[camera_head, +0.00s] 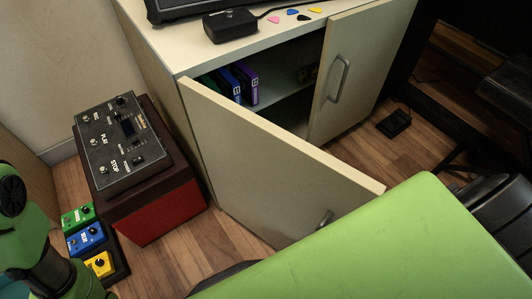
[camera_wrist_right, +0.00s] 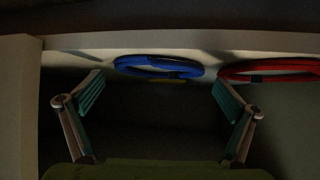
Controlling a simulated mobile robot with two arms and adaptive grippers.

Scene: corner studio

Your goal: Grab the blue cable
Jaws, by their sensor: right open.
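In the right wrist view a coiled blue cable (camera_wrist_right: 158,67) with a dark tie lies on a pale surface, beyond my right gripper's fingertips. My right gripper (camera_wrist_right: 158,90) is open and empty, its two teal-padded fingers spread wide. The coil shows between and past the tips, apart from both fingers. The blue cable is not visible in the head view. There my green right arm (camera_head: 400,245) fills the lower right and its gripper is hidden. My left arm (camera_head: 30,235) shows at the left edge, with its gripper out of view.
A red coiled cable (camera_wrist_right: 270,71) lies right of the blue one. In the head view the pale cabinet (camera_head: 158,45) has an open left door (camera_head: 265,165) and right door (camera_head: 360,65). A red box (camera_head: 160,211) and small pedals (camera_head: 85,238) stand at left.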

